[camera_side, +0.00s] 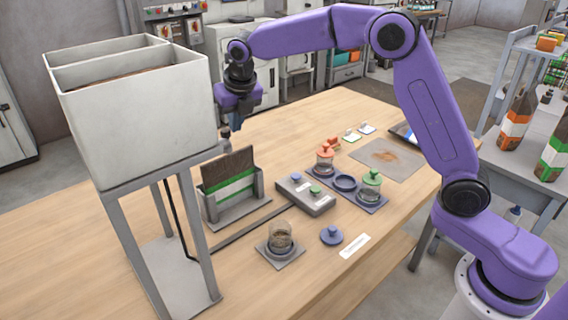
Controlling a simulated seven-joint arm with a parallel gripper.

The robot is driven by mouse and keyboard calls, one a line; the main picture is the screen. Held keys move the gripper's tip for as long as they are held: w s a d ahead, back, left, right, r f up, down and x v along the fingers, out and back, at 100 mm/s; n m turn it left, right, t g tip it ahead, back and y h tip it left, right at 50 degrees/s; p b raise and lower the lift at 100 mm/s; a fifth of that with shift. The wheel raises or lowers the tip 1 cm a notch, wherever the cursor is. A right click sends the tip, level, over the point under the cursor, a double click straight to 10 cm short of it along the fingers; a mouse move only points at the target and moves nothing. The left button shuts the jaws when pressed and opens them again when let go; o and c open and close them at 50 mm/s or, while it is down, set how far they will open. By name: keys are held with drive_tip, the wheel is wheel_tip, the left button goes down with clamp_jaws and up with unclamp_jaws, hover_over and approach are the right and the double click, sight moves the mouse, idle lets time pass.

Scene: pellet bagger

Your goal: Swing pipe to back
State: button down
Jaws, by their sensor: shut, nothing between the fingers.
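A large white two-compartment hopper (140,125) stands on grey legs at the left. Below it, a thin dark bent rod (175,220) hangs between the legs; it may be the pipe, but I cannot tell for sure. The hopper hides its upper end. My gripper (226,133) is shut and empty, pointing down just right of the hopper's lower right side. It is above a brown bag with a green and white band (232,184), which stands upright in a grey holder (244,208).
A blue lid (332,235) lies nearby. The table's far middle is clear.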

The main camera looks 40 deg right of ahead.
drive_tip(key=shift+s, duration=0.1)
drive_tip(key=s+d+r, duration=0.5)
drive_tip(key=s+r, duration=0.1)
drive_tip(key=r, duration=0.4)
drive_tip(key=s+a+f+m+g, duration=0.1)
drive_tip(key=s+f+m, duration=0.15)
drive_tip(key=s, duration=0.35)
drive_tip(key=s+a+f+m+y, duration=0.1)
drive_tip(key=s+f+m, duration=0.1)
drive_tip(key=s+m, duration=0.3)
drive_tip(key=s+a+f+m+g, duration=0.1)
drive_tip(key=s+f+m, duration=0.2)
drive_tip(key=s, duration=0.4)
drive_tip(key=s+d+f+m, duration=0.2)
drive_tip(key=s+m, duration=0.1)
drive_tip(key=s, duration=0.3)
drive_tip(key=s+d+f+m+g, duration=0.1)
drive_tip(key=s+d+f+m, duration=0.2)
drive_tip(key=s, duration=0.4)
drive_tip(key=s+d+f+m+g, duration=0.1)
drive_tip(key=s+d+f+m, duration=0.1)
drive_tip(key=s+m, duration=0.3)
drive_tip(key=shift+s+d+f, duration=0.3)
drive_tip(key=shift+s+d, duration=0.1)
drive_tip(key=shift+s, duration=0.45)
